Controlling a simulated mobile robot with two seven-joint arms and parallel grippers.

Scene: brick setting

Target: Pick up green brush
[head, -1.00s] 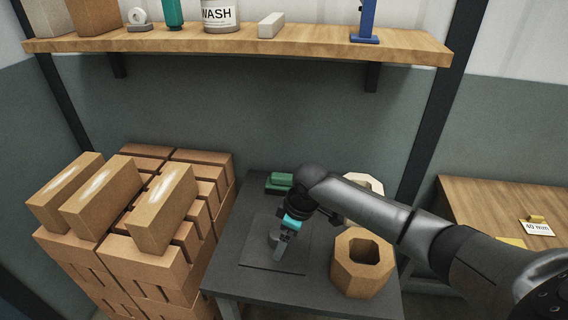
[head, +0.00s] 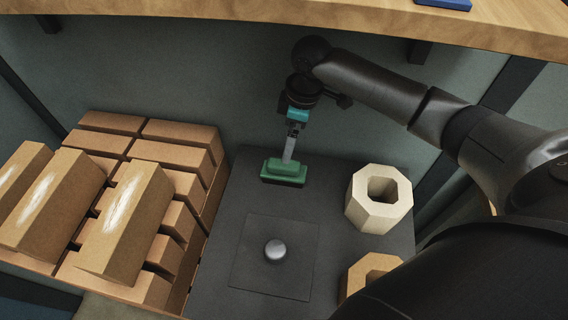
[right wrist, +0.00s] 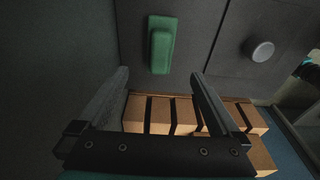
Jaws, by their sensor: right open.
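The green brush (head: 284,171), with a raised green grip and a darker underside, lies at the back of the dark table. It also shows in the right wrist view (right wrist: 161,45), ahead of my fingers and roughly midway between their lines. My right gripper (head: 288,158) points down over the brush and overlaps it in the head view. Its two fingers (right wrist: 160,76) are apart with nothing between them. I cannot tell exactly how far the tips are above the brush. My left gripper is not in view.
A dark square plate with a grey knob (head: 275,250) is at the front of the dark table (head: 222,262). A pale hollow octagonal block (head: 378,200) and a tan one (head: 356,276) stand at right. Stacked bricks (head: 125,215) border the left. A wooden shelf (head: 300,10) hangs above.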

